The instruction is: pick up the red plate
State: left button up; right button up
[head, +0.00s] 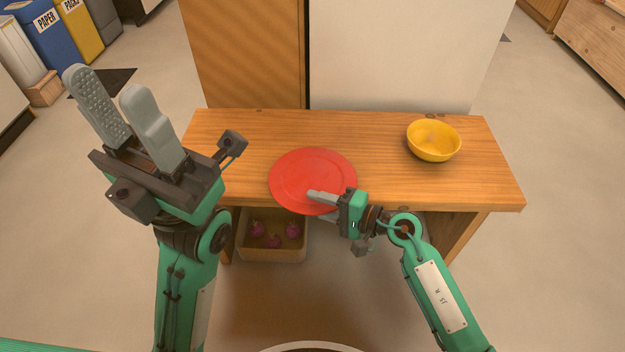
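The red plate (300,175) lies on the wooden table (375,130) near its front edge, left of the middle. My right gripper (312,196) is at the plate's front right rim, with its fingers over or around that rim. The fingers look close together, and I cannot tell whether they grip the rim. My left gripper (122,100) is raised at the left, apart from the plate, with its two grey fingers spread and nothing between them.
A yellow bowl (433,142) stands at the table's right. A box (272,249) with several dark red round things sits below the table's front edge. Blue (52,38) and yellow (80,28) bins stand at the far left. The table's middle, between plate and bowl, is clear.

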jog(key=shift+c, duration=0.4)
grip_shut()
